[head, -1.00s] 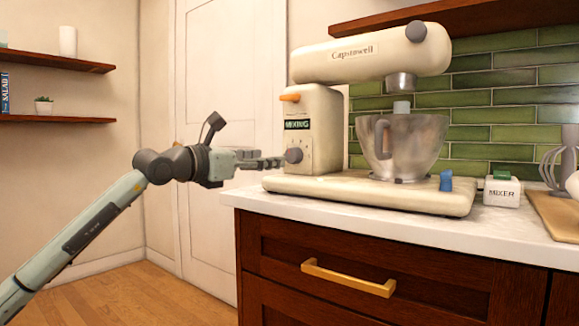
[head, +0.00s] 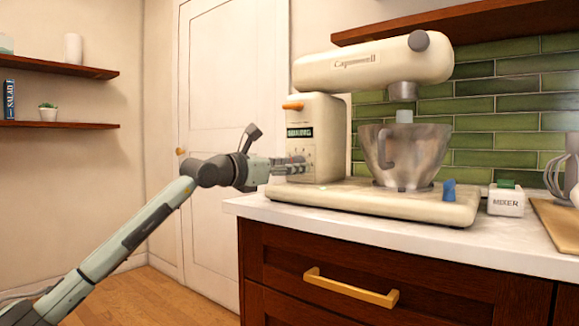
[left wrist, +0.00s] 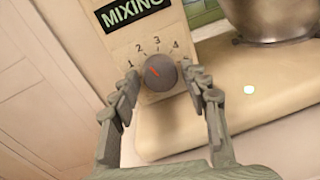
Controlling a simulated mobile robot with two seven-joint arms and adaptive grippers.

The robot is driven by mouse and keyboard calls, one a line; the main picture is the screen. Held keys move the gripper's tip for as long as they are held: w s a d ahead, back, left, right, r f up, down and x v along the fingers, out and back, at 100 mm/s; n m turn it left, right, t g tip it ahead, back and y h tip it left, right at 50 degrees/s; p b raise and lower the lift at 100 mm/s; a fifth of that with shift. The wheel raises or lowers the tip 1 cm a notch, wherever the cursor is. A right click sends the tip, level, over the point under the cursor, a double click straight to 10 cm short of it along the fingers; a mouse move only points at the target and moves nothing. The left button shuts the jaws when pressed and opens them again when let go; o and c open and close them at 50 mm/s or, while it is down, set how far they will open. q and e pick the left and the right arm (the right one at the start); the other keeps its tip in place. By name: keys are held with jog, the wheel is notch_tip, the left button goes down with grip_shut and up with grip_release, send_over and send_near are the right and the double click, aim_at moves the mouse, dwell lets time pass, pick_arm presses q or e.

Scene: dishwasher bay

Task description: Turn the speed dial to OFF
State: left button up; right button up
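The grey speed dial (left wrist: 160,74) is on the mixer's cream face, with numbers 1 to 4 printed around its upper side. Its red mark slants to the upper left, roughly between 1 and 2. No OFF label is readable. My left gripper (left wrist: 162,78) is open, with one finger on each side of the dial; small gaps seem to show, and contact is unclear. In the head view the left gripper (head: 299,166) reaches the front of the mixer (head: 318,115) and largely hides the dial. A display reads MIXING (left wrist: 132,12). My right gripper is not in view.
A metal bowl (head: 405,155) stands on the mixer's base (head: 350,203), with a blue lever (head: 448,190) at its right. An orange-tipped lever (head: 293,106) sits above the display.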

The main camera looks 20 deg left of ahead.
pick_arm(q)
jog(key=c, duration=0.8)
